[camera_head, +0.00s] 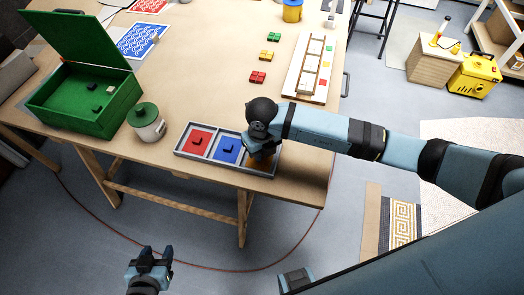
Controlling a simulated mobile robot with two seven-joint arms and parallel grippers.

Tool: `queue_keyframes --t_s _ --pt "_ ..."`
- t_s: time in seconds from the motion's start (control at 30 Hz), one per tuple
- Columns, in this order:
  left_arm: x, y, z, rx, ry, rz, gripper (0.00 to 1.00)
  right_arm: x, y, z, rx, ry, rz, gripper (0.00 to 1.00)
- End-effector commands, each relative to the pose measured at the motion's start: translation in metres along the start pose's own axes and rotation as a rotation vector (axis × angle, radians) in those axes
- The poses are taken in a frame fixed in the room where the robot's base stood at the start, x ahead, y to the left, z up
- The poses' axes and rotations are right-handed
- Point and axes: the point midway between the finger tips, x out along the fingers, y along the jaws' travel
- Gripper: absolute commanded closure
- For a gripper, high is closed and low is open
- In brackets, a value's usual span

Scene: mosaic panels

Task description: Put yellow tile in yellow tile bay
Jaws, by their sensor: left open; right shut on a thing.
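A grey tray (180,152) lies at the table's front edge. Its left bay is red (201,135) with a red tile in it, and its middle bay is blue (222,155) with a blue tile in it. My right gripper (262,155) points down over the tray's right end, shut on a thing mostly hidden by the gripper. A little yellow-orange shows beneath it; the yellow tile and the yellow bay cannot be told apart there. My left gripper (153,258) is open and empty, low in front of the table.
A grey-green canister (146,125) and an open green box (85,98) stand left of the tray. Red (258,77), yellow (267,55) and green (274,37) tile groups lie behind it, beside a white-framed panel (298,88). The table's middle is clear.

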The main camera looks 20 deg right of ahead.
Motion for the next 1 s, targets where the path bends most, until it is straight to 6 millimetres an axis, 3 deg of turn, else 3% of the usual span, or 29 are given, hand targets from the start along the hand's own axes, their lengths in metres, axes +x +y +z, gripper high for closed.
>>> queue_keyframes --t_s 0.1,0.43,0.47,0.57,0.83,1.0 --pt "-0.001 0.0 -0.002 0.0 0.002 0.0 0.5 0.009 0.0 0.0 0.0 0.0 0.0 0.98" --pt "0.001 0.0 0.0 0.0 0.005 0.001 0.5 0.014 0.0 0.0 0.0 -0.001 0.0 0.98" --pt "0.0 0.0 -0.001 0.0 0.005 0.001 0.5 0.013 0.0 0.0 0.0 -0.001 0.0 0.71" --pt "0.0 0.0 -0.001 0.0 0.004 0.001 0.5 0.012 0.0 0.0 0.0 -0.001 0.0 0.5" --pt "0.0 0.001 -0.002 0.0 0.003 0.001 0.5 0.011 0.0 0.0 0.0 -0.001 0.0 0.5" --pt "0.001 0.001 0.001 0.0 0.001 0.001 0.5 -0.003 0.0 0.001 -0.001 -0.004 0.001 0.5"
